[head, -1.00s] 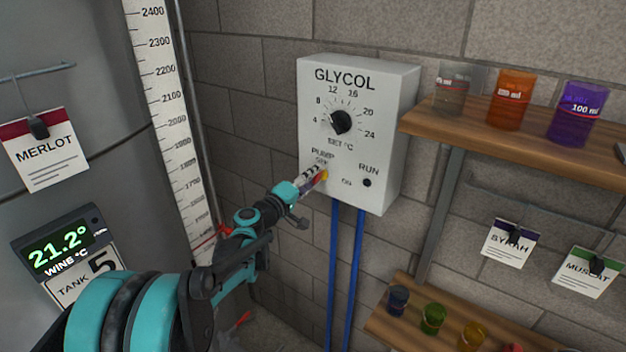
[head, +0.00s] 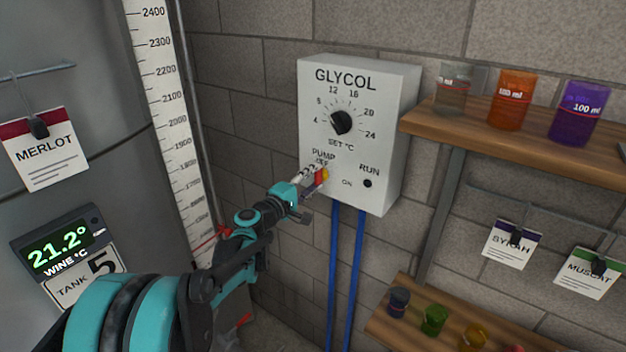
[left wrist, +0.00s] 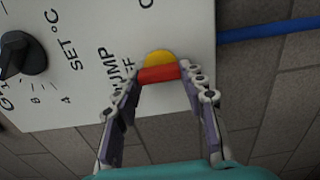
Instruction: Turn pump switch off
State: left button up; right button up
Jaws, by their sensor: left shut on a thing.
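The white GLYCOL control box (head: 385,130) is on the block wall. Its pump switch (head: 321,176) has a red handle on a yellow round base, just below the PUMP OFF lettering and left of the ON lettering. The red handle (left wrist: 158,74) shows clearly in the left wrist view, lying across the yellow base (left wrist: 160,56). My left gripper (head: 314,177) is shut on the red handle, with one finger at each end of it in the left wrist view (left wrist: 159,77). The RUN lamp (head: 368,183) is dark. My right gripper is out of view.
A black temperature dial (head: 341,122) sits above the switch. Blue pipes (head: 354,270) run down from the box. A wooden shelf (head: 520,142) with beakers stands right of it; a lower shelf (head: 376,327) holds small jars. The steel tank (head: 100,90) is at left.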

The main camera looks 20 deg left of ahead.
pick_arm(q)
jog(key=o, duration=1.2)
jog(key=shift+c, duration=0.2)
jog(key=v, duration=1.2)
